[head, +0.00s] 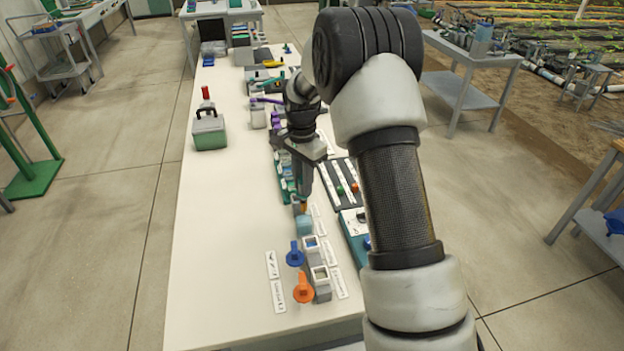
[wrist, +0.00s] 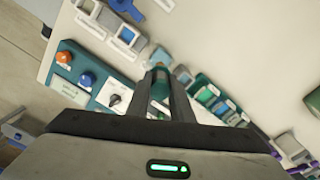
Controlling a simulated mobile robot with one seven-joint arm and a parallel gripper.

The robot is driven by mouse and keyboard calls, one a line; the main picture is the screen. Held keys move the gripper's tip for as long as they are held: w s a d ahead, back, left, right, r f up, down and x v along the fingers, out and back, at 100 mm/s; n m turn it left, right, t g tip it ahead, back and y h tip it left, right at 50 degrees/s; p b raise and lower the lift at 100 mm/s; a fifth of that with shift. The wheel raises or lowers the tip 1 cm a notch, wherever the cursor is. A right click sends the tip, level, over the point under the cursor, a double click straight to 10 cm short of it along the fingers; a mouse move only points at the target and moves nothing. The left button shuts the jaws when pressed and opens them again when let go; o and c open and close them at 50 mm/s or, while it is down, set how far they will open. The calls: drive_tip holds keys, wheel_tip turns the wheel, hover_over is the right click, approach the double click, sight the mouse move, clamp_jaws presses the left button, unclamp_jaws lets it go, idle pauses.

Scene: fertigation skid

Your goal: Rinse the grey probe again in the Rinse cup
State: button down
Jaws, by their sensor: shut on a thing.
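My gripper (head: 303,198) points down over the near part of the white bench. It is shut on a slim upright piece, most likely the grey probe (wrist: 160,86), which looks teal-green between the fingers in the wrist view. The fingers hide much of it. A small light-teal cup (head: 304,226) stands right below the fingertips; it also shows just beyond them in the wrist view (wrist: 159,58). Two grey square-topped cups (head: 311,246) (head: 321,283) stand nearer in the same row. The labels are too small to read, so I cannot tell which is the Rinse cup.
Blue (head: 295,255) and orange (head: 303,287) round-ended pieces lie left of the cups. A teal control box (wrist: 100,90) with orange and blue buttons and a dial stands beside the row. A green case (head: 209,131) sits farther back.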

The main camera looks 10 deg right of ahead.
sight(303, 209)
drive_tip(key=shift+f+b, duration=2.45)
drive_tip(key=shift+f, duration=1.6)
drive_tip(key=shift+r, duration=0.15)
drive_tip(key=shift+r+p, duration=0.5)
drive_tip(key=shift+r, duration=0.25)
drive_tip(key=shift+f, duration=0.1)
drive_tip(key=shift+f+b, duration=0.5)
drive_tip(key=shift+f, duration=0.25)
drive_tip(key=shift+r+p, duration=0.5)
drive_tip(key=shift+r, duration=0.3)
drive_tip(key=shift+f, duration=0.15)
